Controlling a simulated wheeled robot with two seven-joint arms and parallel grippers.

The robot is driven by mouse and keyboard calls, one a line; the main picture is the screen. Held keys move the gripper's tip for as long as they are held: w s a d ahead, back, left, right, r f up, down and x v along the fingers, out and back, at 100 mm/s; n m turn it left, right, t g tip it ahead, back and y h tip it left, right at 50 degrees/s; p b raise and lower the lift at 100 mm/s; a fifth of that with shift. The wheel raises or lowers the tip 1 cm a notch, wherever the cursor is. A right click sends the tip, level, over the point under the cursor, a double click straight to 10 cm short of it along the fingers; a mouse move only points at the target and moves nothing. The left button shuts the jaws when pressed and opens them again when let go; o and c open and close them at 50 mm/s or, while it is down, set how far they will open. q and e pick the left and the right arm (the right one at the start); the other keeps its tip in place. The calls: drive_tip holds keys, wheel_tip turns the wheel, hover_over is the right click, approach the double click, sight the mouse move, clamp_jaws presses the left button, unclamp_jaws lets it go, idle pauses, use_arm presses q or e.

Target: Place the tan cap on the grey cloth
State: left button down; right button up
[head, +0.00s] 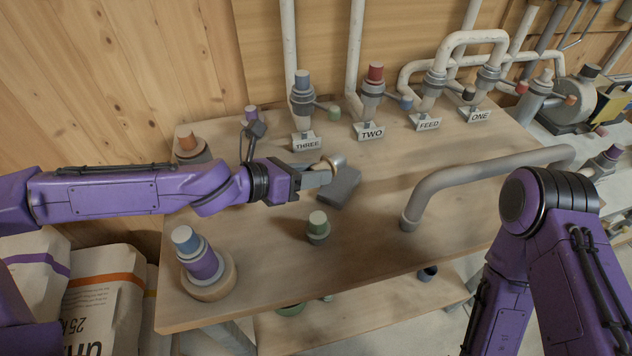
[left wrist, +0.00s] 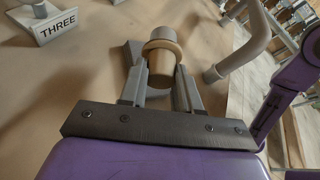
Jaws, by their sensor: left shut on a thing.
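The tan cap (head: 338,161) is between the fingertips of my left gripper (head: 325,171), which is shut on it. In the left wrist view the cap (left wrist: 162,52) shows a wider rim around a narrower body, held between the two grey fingers (left wrist: 161,88). The grey cloth (head: 341,188) lies on the wooden table just below and beside the cap. In the left wrist view only part of the cloth (left wrist: 133,52) shows, behind the cap and fingers. I cannot tell how high the cap is above it. My right arm shows, but its gripper is out of view.
A green-topped fitting (head: 318,226) stands in front of the cloth, and a blue-topped one (head: 196,258) at front left. A bent grey pipe (head: 470,180) arches to the right. Labelled valves with a THREE sign (head: 306,142) and TWO sign (head: 370,131) line the back.

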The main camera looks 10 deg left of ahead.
use_arm(q)
drive_tip(key=f, duration=0.2)
drive_tip(key=w+f+b, duration=0.1)
drive_tip(key=shift+f, duration=0.4)
drive_tip(key=shift+w+f, duration=0.15)
drive_tip(key=shift+w, duration=0.1)
drive_tip(key=shift+s+r, duration=0.15)
drive_tip(key=shift+r, duration=0.1)
drive_tip(key=shift+s+r, duration=0.15)
drive_tip(key=shift+s, duration=0.2)
drive_tip(key=shift+f+b, duration=0.3)
drive_tip(key=shift+b, duration=0.05)
drive_tip(key=c, duration=0.8)
unclamp_jaws()
drive_tip(key=shift+w, duration=0.2)
drive_tip(key=shift+r, duration=0.1)
use_arm(e)
drive_tip(key=f, duration=0.3)
drive_tip(key=shift+w+f, duration=0.1)
drive_tip(key=shift+w, duration=0.1)
use_arm(q)
drive_tip(key=shift+s, duration=0.1)
